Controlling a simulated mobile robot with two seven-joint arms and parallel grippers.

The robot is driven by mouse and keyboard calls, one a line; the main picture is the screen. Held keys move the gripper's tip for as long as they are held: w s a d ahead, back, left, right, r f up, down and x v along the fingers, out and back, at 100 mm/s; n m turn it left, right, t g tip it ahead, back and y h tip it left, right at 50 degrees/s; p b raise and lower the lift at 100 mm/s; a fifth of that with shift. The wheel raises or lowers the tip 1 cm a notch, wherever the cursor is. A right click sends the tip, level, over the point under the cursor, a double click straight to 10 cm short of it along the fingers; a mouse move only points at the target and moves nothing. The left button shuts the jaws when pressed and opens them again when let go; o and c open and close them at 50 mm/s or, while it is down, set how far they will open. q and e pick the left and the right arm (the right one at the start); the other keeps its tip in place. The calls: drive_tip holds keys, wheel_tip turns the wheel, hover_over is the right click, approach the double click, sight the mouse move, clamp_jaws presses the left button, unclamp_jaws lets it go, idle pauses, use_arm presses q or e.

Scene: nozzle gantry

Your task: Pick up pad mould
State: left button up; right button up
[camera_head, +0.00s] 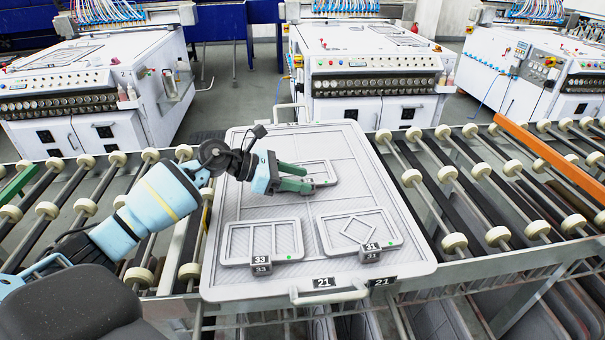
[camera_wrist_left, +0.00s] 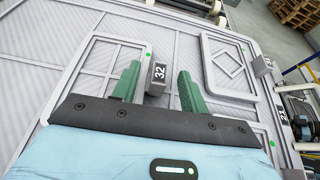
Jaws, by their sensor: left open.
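A light grey tray (camera_head: 284,292) tagged 21 lies on the roller conveyor and holds three grey pad moulds. The back mould (camera_head: 324,163), tagged 32, is partly covered by my left gripper (camera_head: 309,179). In the left wrist view the same mould (camera_wrist_left: 92,58) shows a cross-barred frame, and its black 32 tag block (camera_wrist_left: 158,76) appears between my green fingers (camera_wrist_left: 160,84). The left gripper is open; I cannot tell whether the fingers touch the block. My right gripper is out of view.
Roller conveyors (camera_head: 450,190) run to both sides of the tray. An orange bar (camera_head: 552,158) lies across the right rollers and a green bar (camera_head: 16,184) across the left. The tray has a front handle (camera_head: 328,297). White machines (camera_head: 365,70) stand behind.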

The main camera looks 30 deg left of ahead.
use_arm(q)
drive_tip(key=shift+w+d+f, duration=0.3)
drive_tip(key=shift+w+d, duration=0.05)
drive_tip(key=shift+d, duration=0.05)
clamp_jaws()
drive_tip(key=shift+r, duration=0.1)
drive_tip(key=shift+r, duration=0.1)
drive_tip(key=shift+r, duration=0.6)
wheel_tip(320, 180, up, 2)
drive_tip(key=shift+r, duration=0.1)
drive_tip(key=s+d, duration=0.1)
drive_tip(key=s, duration=0.3)
drive_tip(key=s+d, duration=0.1)
drive_tip(key=s, duration=0.4)
drive_tip(key=s+d+r, duration=0.1)
drive_tip(key=s+d, duration=0.1)
drive_tip(key=s, duration=0.2)
drive_tip(key=shift+s+b, duration=0.35)
drive_tip(key=shift+s, duration=0.05)
drive_tip(key=shift+s+d+r, duration=0.1)
drive_tip(key=shift+s+d, duration=0.05)
drive_tip(key=shift+s, duration=0.25)
drive_tip(key=shift+s+d+r, duration=0.1)
drive_tip(key=shift+s, duration=0.3)
